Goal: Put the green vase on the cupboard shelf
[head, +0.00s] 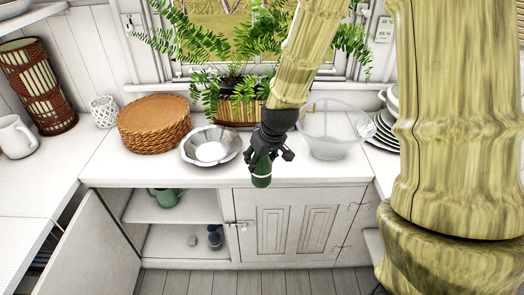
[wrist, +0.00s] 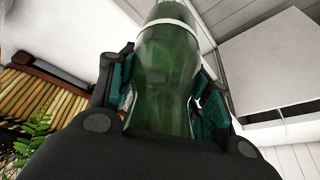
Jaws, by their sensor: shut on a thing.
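The green vase (head: 261,171) is held by my gripper (head: 267,153) in the head view, in front of the counter's front edge and above the cupboard doors. The vase also fills the middle of the wrist view (wrist: 166,85), between the two fingers (wrist: 165,95). My gripper is shut on it. The cupboard is below the counter, with its left door (head: 85,240) swung open and its right door (head: 287,222) closed. The upper cupboard shelf (head: 138,208) shows inside the opening, left of and lower than the vase.
A green pot (head: 164,197) stands on the upper shelf; a small beige item (head: 192,240) and a blue item (head: 214,237) stand below. On the counter are a metal bowl (head: 190,153), woven mats (head: 153,125), a planter (head: 240,110), a glass bowl (head: 345,130) and plates (head: 383,130).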

